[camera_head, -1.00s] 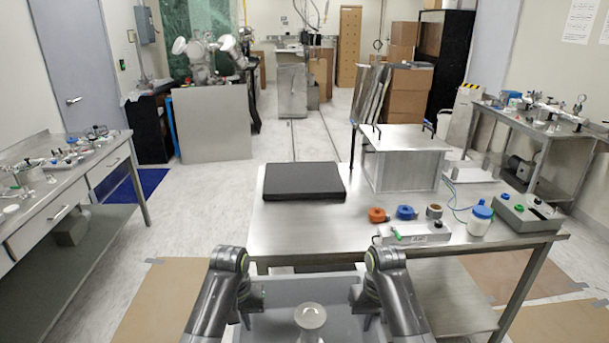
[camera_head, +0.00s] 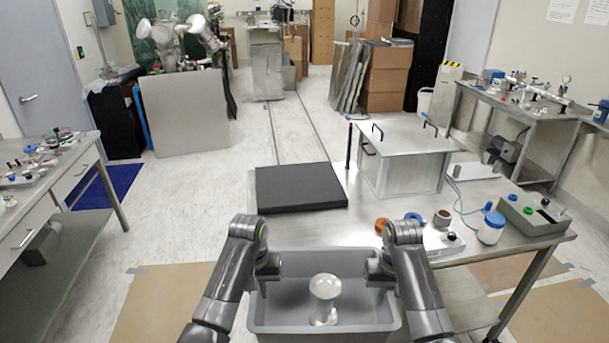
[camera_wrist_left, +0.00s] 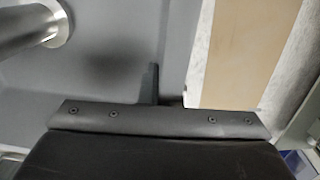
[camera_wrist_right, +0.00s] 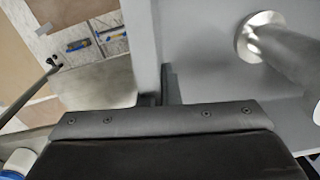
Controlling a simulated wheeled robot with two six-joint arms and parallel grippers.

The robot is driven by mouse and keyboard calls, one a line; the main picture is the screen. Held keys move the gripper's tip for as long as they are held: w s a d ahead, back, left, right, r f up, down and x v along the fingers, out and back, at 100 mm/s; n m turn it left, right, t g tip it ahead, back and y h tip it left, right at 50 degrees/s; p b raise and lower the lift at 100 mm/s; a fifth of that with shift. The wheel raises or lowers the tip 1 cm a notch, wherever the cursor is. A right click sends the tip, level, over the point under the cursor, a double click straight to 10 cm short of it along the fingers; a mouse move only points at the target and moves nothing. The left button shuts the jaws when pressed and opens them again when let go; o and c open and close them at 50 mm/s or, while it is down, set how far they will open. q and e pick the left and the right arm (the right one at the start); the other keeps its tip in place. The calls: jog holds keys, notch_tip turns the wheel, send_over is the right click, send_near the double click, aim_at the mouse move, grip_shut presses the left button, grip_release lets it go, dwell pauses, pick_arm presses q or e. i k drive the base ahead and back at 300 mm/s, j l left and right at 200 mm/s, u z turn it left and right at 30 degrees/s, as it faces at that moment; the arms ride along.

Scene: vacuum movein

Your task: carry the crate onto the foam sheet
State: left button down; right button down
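The grey crate (camera_head: 318,257) is in the lower middle of the head view, in front of the steel table. A metal spool-shaped part (camera_head: 325,287) with a round flange stands upright in it. My left gripper (camera_head: 268,277) is at the crate's left wall and my right gripper (camera_head: 380,277) at its right wall. Both appear shut on these walls, with a finger inside the crate; the outer fingers are mostly hidden. The crate floor shows in the left wrist view (camera_wrist_left: 115,45) and right wrist view (camera_wrist_right: 205,35). The black foam sheet (camera_head: 298,187) lies flat on the table's left part, beyond the crate.
The steel table (camera_head: 365,218) also bears a metal box (camera_head: 408,172) with handles, right of the foam sheet. An orange ring (camera_head: 381,225), a white jar (camera_head: 491,228) and a grey control box (camera_head: 535,218) stand to the right.

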aim_at(298, 181)
jog(key=i+j+z, duration=0.2)
jog(key=j+z, duration=0.2)
jog(key=j, duration=0.95)
jog(key=j+z, duration=0.45)
jog(key=j, duration=0.9)
jog(key=i+j+z, duration=0.1)
jog(key=j, duration=0.3)
jog(key=i+j+z, duration=0.15)
jog(key=j, duration=0.2)
jog(key=j+z, duration=0.1)
jog(key=j, duration=0.3)
jog(key=i+j+z, duration=0.35)
jog(key=j, duration=0.75)
jog(key=i+j+z, duration=0.1)
jog(key=j+z, duration=0.25)
jog(key=j, duration=0.8)
jog(key=j+z, duration=0.3)
jog(key=j, duration=0.85)
jog(key=k+j+z, duration=0.35)
jog(key=k+j, duration=0.15)
jog(key=i+l, duration=0.15)
jog(key=i, duration=0.3)
